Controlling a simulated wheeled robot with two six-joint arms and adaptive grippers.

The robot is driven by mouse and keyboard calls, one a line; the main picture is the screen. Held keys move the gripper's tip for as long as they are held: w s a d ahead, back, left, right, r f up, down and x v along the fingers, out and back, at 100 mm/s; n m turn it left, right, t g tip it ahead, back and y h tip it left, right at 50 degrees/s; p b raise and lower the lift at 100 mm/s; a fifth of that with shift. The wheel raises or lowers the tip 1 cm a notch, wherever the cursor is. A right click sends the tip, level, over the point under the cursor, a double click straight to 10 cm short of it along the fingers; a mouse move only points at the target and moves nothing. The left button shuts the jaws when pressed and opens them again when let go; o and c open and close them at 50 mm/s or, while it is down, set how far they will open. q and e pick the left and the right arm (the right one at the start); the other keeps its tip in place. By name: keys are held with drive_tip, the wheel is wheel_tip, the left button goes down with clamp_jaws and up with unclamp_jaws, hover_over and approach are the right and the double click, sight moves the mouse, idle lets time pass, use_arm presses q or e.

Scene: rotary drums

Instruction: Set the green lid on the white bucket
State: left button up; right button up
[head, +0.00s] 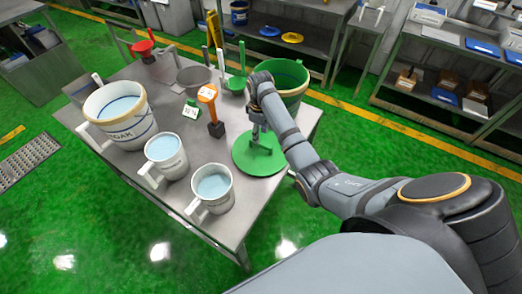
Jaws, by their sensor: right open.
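The green lid (252,164) is a flat round disc at the right side of the metal table. My right gripper (259,138) is open, pointing down over the middle of the lid. I cannot tell whether its fingers touch the lid; the gripper partly hides the lid's centre. The white bucket (127,132), with dark lettering and pale blue liquid inside, stands upright and uncovered at the table's left side. My left gripper is not in view.
Two white jugs (166,157) (213,187) of pale blue liquid stand between the bucket and the lid. A green bucket (292,98) is behind my right arm. An orange-handled tool (208,95) and small signs stand mid-table (150,88). Shelves (440,85) line the back.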

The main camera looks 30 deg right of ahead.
sight(261, 143)
wheel_tip(261, 143, down, 3)
drive_tip(key=shift+w+r, duration=0.1)
drive_tip(key=shift+d+f+p, duration=0.15)
drive_tip(key=shift+f+p, duration=0.45)
drive_tip(key=shift+f, duration=2)
drive_tip(key=shift+f, duration=0.15)
clamp_jaws()
